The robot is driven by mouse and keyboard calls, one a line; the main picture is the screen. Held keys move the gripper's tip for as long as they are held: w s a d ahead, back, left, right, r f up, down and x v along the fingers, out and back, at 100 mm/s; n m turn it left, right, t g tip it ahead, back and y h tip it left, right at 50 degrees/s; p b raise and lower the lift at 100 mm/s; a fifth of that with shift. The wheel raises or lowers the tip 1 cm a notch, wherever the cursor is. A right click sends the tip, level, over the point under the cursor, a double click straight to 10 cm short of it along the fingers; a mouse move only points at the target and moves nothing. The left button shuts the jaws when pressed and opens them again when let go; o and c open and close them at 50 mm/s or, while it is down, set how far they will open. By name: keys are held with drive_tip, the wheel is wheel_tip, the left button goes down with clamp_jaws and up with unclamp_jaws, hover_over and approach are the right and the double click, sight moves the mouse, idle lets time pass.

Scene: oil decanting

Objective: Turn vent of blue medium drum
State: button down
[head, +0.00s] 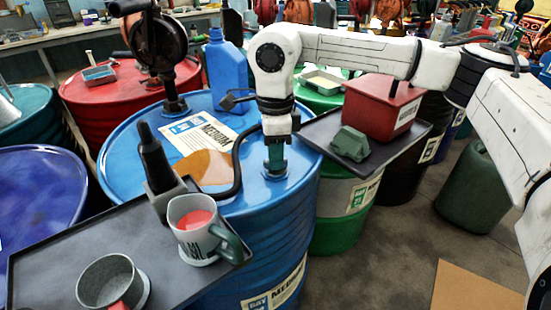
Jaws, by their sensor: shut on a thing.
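The blue medium drum (130,160) stands in the middle of the head view, with a label reading MEDIUM on its lid (199,133). My gripper (275,170) points straight down at the right part of this lid. It is shut on the drum's vent (274,177), which is mostly hidden by the fingers. A pale ring shows around the vent's foot.
A black hose (237,172), a blue jug (227,62) and a brown oil patch (206,167) are on the lid. A dark tray (60,249) with mugs juts out in front. Another tray (311,127) bears a red box (383,107) and a green block (351,142).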

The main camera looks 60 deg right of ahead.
drive_tip(key=m+b, duration=0.1)
drive_tip(key=m, duration=0.3)
drive_tip(key=shift+m+b, duration=0.3)
drive_tip(key=shift+m, duration=0.1)
drive_tip(key=m+b, duration=0.1)
drive_tip(key=m, duration=0.3)
drive_tip(key=shift+m, duration=0.3)
drive_tip(key=c, duration=1.1)
unclamp_jaws()
wheel_tip(320, 180, up, 11)
drive_tip(key=shift+f+p, duration=0.1)
drive_tip(key=shift+p, duration=0.4)
